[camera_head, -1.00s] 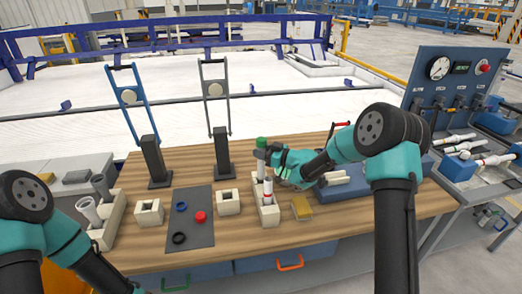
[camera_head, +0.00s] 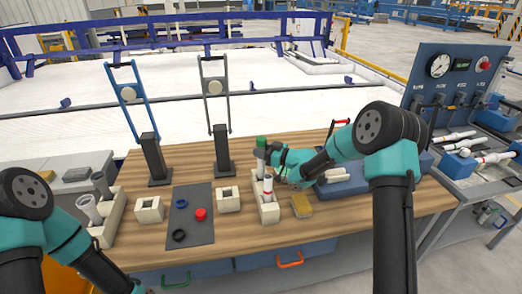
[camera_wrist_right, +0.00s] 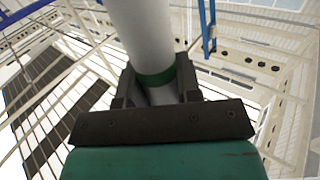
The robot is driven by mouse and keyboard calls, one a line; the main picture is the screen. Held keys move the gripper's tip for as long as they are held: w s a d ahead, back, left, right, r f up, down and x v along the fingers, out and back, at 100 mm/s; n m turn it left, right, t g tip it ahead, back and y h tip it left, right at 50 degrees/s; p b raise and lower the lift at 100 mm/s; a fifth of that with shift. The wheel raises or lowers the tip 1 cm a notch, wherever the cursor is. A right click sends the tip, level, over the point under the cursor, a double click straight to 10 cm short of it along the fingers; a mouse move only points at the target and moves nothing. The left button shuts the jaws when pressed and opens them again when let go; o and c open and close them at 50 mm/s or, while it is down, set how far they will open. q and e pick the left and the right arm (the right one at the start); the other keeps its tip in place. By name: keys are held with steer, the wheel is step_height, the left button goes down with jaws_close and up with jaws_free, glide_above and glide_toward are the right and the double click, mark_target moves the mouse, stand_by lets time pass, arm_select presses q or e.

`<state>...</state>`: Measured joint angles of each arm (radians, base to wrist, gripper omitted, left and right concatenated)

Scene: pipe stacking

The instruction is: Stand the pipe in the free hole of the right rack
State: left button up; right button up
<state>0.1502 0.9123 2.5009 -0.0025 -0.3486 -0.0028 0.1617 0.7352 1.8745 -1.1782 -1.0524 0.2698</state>
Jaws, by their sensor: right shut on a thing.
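My right gripper (camera_head: 263,152) is shut on a pale pipe with a green end (camera_head: 261,142). The pipe is upright, over or in the rear part of the right rack (camera_head: 269,218); I cannot tell whether its lower end is inside the hole. A white pipe with red bands (camera_head: 268,188) stands in the front part of that rack. In the right wrist view, the held pipe (camera_wrist_right: 143,38) shows pale grey with a green band, between the dark jaws (camera_wrist_right: 157,88).
The left rack (camera_head: 108,228) holds grey pipes. Two square white blocks (camera_head: 149,210) (camera_head: 228,200) flank a dark mat (camera_head: 190,220) with rings and a red piece. A yellow block (camera_head: 301,206) lies right of the right rack. Two tall dark stands (camera_head: 221,153) (camera_head: 156,160) rise behind.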

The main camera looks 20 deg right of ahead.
mark_target(261, 164)
steer(key=shift+f, duration=3.65)
steer(key=o, duration=1)
steer(key=shift+r, duration=0.1)
